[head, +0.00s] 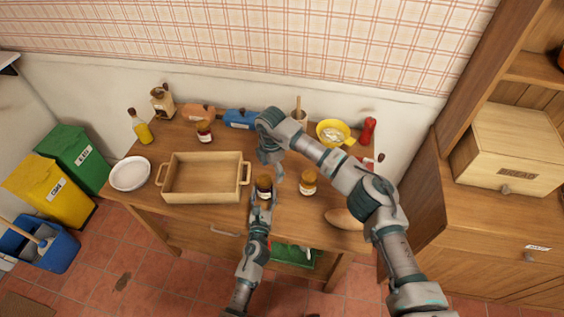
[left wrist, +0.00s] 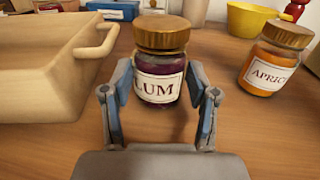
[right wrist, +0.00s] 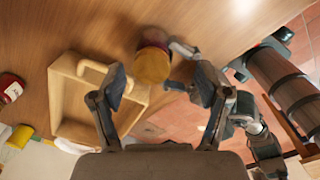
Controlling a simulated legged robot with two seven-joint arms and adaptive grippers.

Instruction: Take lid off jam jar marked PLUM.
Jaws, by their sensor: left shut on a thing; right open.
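The plum jar (left wrist: 158,85) stands upright on the table with its gold-brown lid (left wrist: 162,33) on; the visible part of its label reads "LUM". My left gripper (left wrist: 159,95) is shut on the jar's body from the front, one finger on each side. In the head view the jar (head: 264,181) is right of the wooden tray. My right gripper (head: 273,167) is above and just behind the jar, pointing down. In the right wrist view its fingers (right wrist: 160,88) are open and empty, and the lid (right wrist: 153,66) lies beyond the fingertips, apart from them.
A jar labelled APRICOT (head: 308,184) stands close on the right. The wooden tray (head: 165,188) with handles is close on the left. A third jar (head: 204,132), a yellow bowl (head: 335,132), a bread loaf (head: 344,218) and a white plate (head: 130,174) are farther off.

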